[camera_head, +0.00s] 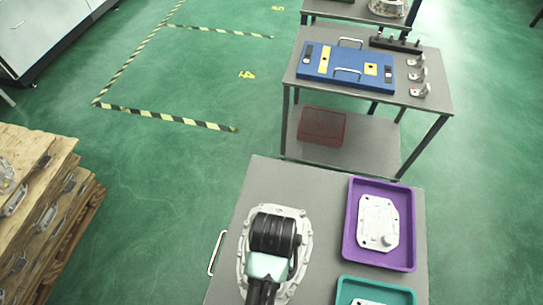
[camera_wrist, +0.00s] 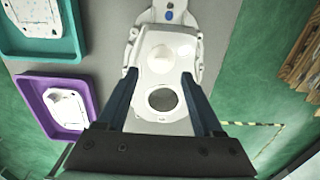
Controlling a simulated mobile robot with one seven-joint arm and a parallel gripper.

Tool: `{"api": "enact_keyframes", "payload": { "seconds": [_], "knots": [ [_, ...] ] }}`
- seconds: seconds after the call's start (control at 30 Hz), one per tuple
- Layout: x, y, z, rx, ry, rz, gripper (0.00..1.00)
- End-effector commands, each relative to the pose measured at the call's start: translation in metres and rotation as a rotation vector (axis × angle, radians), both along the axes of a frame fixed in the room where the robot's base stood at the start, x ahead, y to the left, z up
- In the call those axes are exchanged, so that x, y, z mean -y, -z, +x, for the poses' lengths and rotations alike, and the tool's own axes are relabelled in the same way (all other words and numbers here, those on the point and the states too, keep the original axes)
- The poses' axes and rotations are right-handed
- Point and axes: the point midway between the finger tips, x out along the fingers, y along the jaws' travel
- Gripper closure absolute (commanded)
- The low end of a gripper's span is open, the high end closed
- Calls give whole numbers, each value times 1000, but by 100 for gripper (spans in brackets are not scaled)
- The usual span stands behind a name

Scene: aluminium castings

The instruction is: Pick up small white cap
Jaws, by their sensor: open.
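A small white cap (camera_wrist: 160,58) shows in the wrist view as a pale raised round on a light grey casting (camera_wrist: 150,42). The casting lies on the grey table, and a dark round hole (camera_wrist: 162,100) shows in it nearer the gripper's base. My gripper (camera_wrist: 158,76) is open and empty above the casting, its two dark fingers on either side of the hole. The cap appears just beyond the fingertips, roughly between them, with no visible contact. In the head view my arm covers the middle of the casting (camera_head: 243,262) and hides the cap.
A purple tray (camera_head: 352,215) holding a flat casting (camera_head: 378,222) lies to the right on the table. A teal tray (camera_head: 346,289) is at the front right. A second table behind carries a blue board (camera_head: 313,60). Stacked wooden pallets (camera_head: 35,165) stand at the left.

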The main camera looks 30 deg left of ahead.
Motion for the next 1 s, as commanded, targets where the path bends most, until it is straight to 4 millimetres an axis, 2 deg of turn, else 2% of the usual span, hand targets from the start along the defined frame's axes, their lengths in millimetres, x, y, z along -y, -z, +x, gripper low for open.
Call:
{"api": "enact_keyframes", "payload": {
  "seconds": [0.1, 0.37, 0.63, 0.77, 0.97, 1.0],
  "knots": [
    [0, 16, 0, -1, 0, 0, 32],
    [-2, 33, 1, 1, -1, 0, 32],
    [-5, 68, 1, 2, -1, 1, 32],
    [-5, 76, 1, 4, 0, 1, 32],
    [-5, 76, 1, 5, 0, 1, 32],
    [-5, 76, 1, 5, 0, 1, 36]
  ]
}}
